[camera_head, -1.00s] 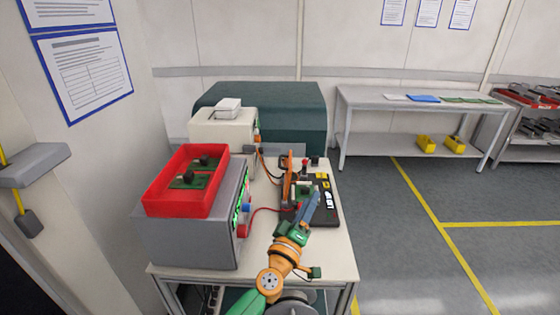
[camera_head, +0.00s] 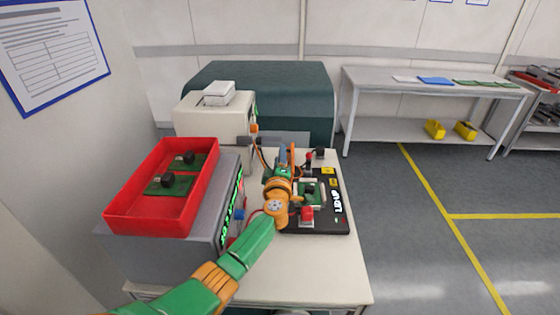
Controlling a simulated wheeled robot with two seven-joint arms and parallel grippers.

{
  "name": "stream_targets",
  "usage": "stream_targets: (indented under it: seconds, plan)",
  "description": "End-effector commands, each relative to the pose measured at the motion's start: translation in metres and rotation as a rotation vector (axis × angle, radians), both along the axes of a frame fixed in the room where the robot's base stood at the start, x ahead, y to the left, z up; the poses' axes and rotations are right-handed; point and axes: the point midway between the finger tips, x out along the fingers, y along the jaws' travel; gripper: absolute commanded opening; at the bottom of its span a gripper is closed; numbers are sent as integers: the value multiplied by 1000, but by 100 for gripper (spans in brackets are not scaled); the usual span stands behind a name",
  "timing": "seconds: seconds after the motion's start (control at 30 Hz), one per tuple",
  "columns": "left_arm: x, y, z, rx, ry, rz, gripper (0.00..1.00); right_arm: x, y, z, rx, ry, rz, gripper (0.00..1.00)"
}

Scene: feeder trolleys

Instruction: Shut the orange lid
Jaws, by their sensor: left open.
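The orange lid (camera_head: 292,155) stands up on edge at the left side of a black fixture (camera_head: 335,222). Only its far end shows clearly; my left gripper and wrist hide the rest. A green board (camera_head: 312,188) lies in the fixture, and the label on the fixture reads LID UP. My left gripper (camera_head: 283,153) is open, with its grey fingers just left of the lid and pointing away from me. I cannot tell whether they touch it. My right gripper is not in view.
A grey instrument with a red tray (camera_head: 150,222) on top stands left of the fixture. Behind it is a cream device (camera_head: 205,122). The bench top (camera_head: 318,278) is clear in front of the fixture. A red button (camera_head: 307,213) sits at the fixture's near edge.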

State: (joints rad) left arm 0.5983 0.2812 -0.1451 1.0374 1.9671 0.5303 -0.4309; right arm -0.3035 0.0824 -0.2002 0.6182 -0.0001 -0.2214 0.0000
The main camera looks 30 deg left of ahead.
Motion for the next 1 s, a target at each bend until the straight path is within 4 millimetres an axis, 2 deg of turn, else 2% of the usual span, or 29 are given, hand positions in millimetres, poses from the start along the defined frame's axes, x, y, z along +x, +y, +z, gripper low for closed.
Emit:
stream_targets:
  seconds: [0.33,0.37,0.5,1.0]
  plan:
    - [5,4,1,0,0,1,44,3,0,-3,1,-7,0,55]
    - [5,4,1,0,0,1,38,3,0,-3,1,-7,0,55]
    - [5,4,1,0,0,1,0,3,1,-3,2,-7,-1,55]
    - [5,4,1,2,-1,1,0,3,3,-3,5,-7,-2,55]
